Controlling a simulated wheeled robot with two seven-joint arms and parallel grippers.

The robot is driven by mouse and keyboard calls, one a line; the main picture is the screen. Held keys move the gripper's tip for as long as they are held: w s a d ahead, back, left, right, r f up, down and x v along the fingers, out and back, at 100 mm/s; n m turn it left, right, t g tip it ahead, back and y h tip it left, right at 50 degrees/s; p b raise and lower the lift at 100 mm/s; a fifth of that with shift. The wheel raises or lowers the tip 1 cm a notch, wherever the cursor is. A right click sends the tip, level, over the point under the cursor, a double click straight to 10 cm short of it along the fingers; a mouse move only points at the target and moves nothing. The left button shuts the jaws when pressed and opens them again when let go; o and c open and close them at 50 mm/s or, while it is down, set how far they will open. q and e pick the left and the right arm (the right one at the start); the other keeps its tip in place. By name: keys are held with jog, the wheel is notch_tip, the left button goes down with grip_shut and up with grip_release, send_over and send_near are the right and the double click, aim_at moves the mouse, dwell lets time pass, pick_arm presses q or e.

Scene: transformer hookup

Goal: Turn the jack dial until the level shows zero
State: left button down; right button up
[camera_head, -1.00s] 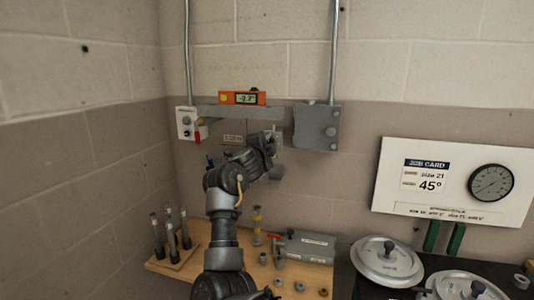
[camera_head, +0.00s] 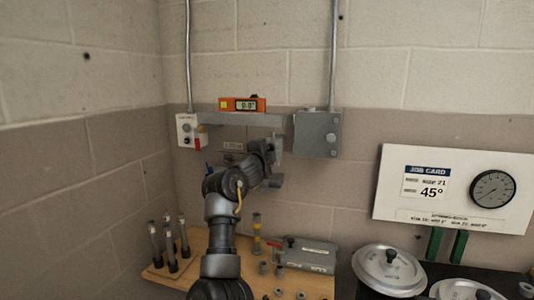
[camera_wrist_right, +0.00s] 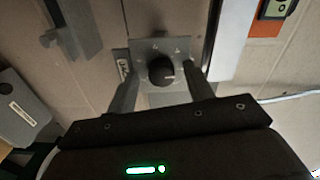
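The orange level (camera_head: 242,104) sits on the grey bar (camera_head: 240,118) on the back wall, and its display reads about 0.0°. The bar looks close to horizontal. In the right wrist view the black jack dial (camera_wrist_right: 161,70), with a pale pointer mark, is on a grey plate (camera_wrist_right: 150,48) labelled JACK. My right gripper (camera_wrist_right: 163,86) is open, with one finger on each side of the dial and visible gaps between fingers and dial. In the head view my right gripper (camera_head: 270,152) is below the bar and I cannot make out the dial there. My left gripper is not in view.
A grey box (camera_head: 317,134) is at the bar's right end and a white switch box (camera_head: 188,130) at its left. Below, a wooden shelf (camera_head: 180,272) holds upright rods, fittings and a grey case (camera_head: 305,254). A job card board (camera_head: 450,190) hangs right.

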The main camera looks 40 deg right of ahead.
jog(key=b+v, duration=0.3)
jog(key=v, duration=0.7)
jog(key=shift+s+a, duration=0.25)
jog(key=shift+a, duration=0.1)
